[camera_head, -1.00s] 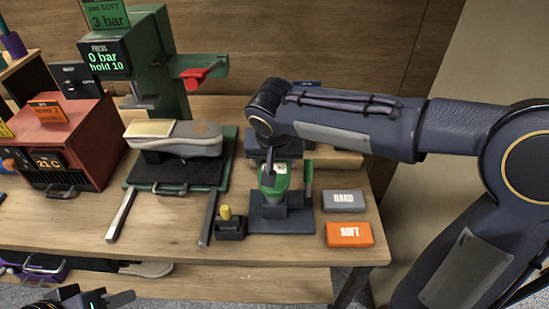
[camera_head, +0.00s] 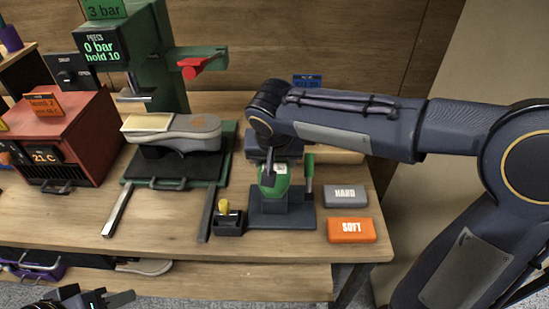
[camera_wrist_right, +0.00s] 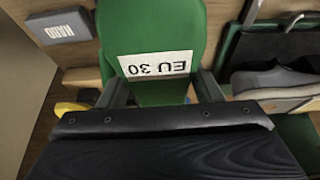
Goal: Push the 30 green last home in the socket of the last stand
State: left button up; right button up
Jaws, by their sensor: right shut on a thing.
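The green last (camera_head: 272,189) stands upright on the dark last stand (camera_head: 282,217), its lower end at the socket. How deep it sits is hidden. My right gripper (camera_head: 268,166) is shut on the last from above. In the right wrist view the last (camera_wrist_right: 152,25) fills the top middle, with a white "EU 30" label upside down, and my right gripper's fingers (camera_wrist_right: 162,92) lie either side of it. A green upright handle (camera_head: 309,165) rises at the stand's right side. My left gripper (camera_head: 96,297) is open and empty at the bottom left edge, partly cut off.
A grey HARD block (camera_head: 346,196) and an orange SOFT block (camera_head: 351,230) lie right of the stand. A small dark holder with a yellow knob (camera_head: 224,207) stands close on its left. A shoe (camera_head: 186,128) sits on the green press (camera_head: 166,70). A red heater box (camera_head: 70,135) stands far left.

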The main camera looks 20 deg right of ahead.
jog(key=shift+f+b, duration=1.05)
jog(key=shift+f, duration=0.1)
jog(key=o, duration=1.3)
jog(key=shift+o, duration=0.2)
jog(key=v, duration=0.7)
jog(key=shift+s+r, duration=0.2)
jog(key=shift+r, duration=0.15)
jog(key=s+d+f+y+p, duration=0.1)
jog(key=s+d+f, duration=0.3)
jog(key=s, duration=0.5)
jog(key=s+d+f+n+t+y+p, duration=0.1)
jog(key=s+d+f+y, duration=0.3)
jog(key=s, duration=0.6)
jog(key=shift+d, duration=0.15)
